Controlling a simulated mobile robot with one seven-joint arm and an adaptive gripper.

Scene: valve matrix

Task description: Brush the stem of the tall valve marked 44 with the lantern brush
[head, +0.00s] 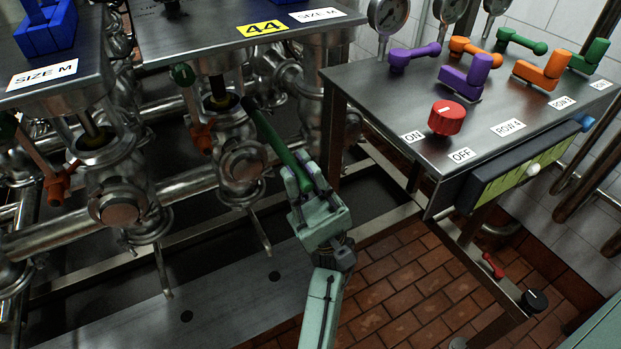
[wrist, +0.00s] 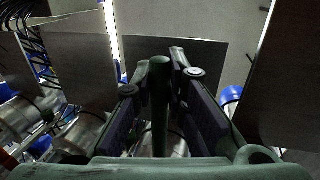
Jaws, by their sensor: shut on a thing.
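My gripper (head: 303,178) is shut on the lantern brush (head: 277,138), a green stick with a dark head. The brush points up and left, its head beside the valve below the plate marked 44 (head: 262,28). That valve's stem (head: 218,88) rises from a yellow-ringed collar under the plate. In the head view the brush head lies just right of the collar; I cannot tell whether they touch. In the wrist view the green handle (wrist: 160,100) stands upright between my two fingers. The brush head is not clear there.
Steel plates (head: 70,88) overhang the valves, with pipes (head: 180,188) below. An orange valve handle (head: 203,135) is close left of the brush. A control desk (head: 375,90) with a red knob (head: 446,118) stands to the right. Brick floor (head: 405,285) lies below.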

